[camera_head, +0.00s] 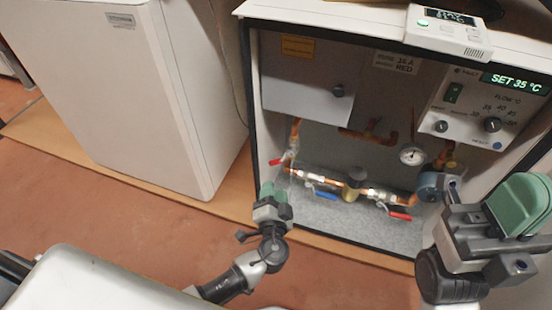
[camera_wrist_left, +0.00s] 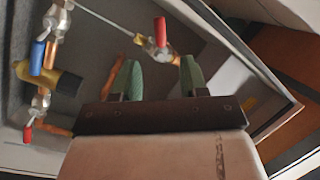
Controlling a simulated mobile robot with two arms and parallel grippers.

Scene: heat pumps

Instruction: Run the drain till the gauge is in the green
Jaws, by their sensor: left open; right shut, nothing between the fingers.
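The gauge (camera_head: 411,155) is a small round white dial on the copper pipework; its needle and colours are too small to read. A red-handled valve (camera_head: 277,162) is on the left pipe, a blue-handled valve (camera_head: 323,181) low in the middle, and another red-handled valve (camera_head: 400,216) at lower right. Which one is the drain I cannot tell. My left gripper (camera_head: 275,192) is open, just below the left red valve. In the left wrist view its green fingers (camera_wrist_left: 158,78) are apart, with the red handle (camera_wrist_left: 160,32) beyond them, not between. My right gripper (camera_head: 520,203) is shut and empty at right.
The pipework sits in an open cabinet with a control panel (camera_head: 485,110) showing SET 35 °C. A handheld meter (camera_head: 447,32) lies on top. A white unit (camera_head: 130,90) stands at left. A brass fitting (camera_head: 352,187) sits between the lower valves. The floor in front is clear.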

